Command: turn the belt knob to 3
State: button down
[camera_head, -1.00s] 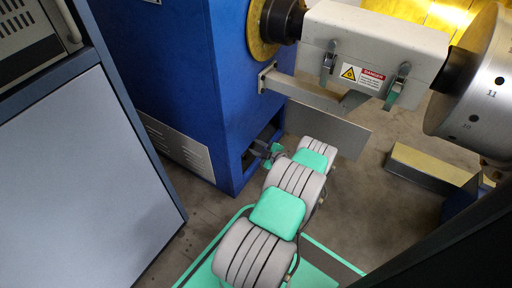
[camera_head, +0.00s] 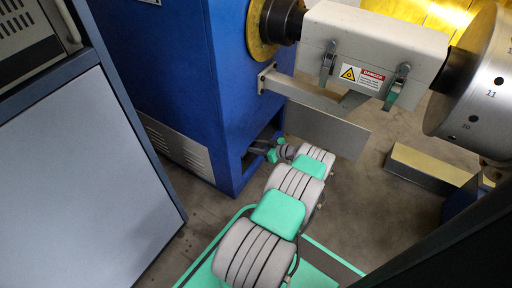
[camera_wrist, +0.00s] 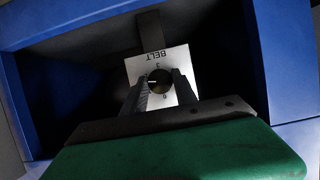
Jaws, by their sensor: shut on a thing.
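The belt knob (camera_wrist: 159,81) is a round black knob with a short white pointer line, on a white square plate (camera_wrist: 182,58) marked BELT, which appears upside down in the wrist view. The pointer line points to the left in that view. Small marks stand above and below the knob; the lower one looks like a 0 and the upper is hard to read. My gripper (camera_wrist: 160,88) has one dark finger on each side of the knob and is shut on it. In the head view my gripper (camera_head: 268,154) reaches into the blue cabinet's low opening; the knob is hidden there.
The plate sits inside a dark recess with blue walls (camera_wrist: 285,60) close around my gripper. A grey cabinet (camera_head: 85,175) stands at left.

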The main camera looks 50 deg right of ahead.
jog(key=shift+d+m+y, duration=0.1)
jog(key=shift+m+y, duration=0.4)
jog(key=shift+m, duration=0.5)
dwell(0.3)
jog(key=c, duration=1)
grip_release()
jog(key=shift+o, duration=0.2)
jog(key=v, duration=0.7)
jog(key=shift+s+d+p, duration=0.15)
jog(key=shift+s+p, duration=0.2)
jog(key=shift+p, duration=0.05)
jog(key=shift+r, duration=0.2)
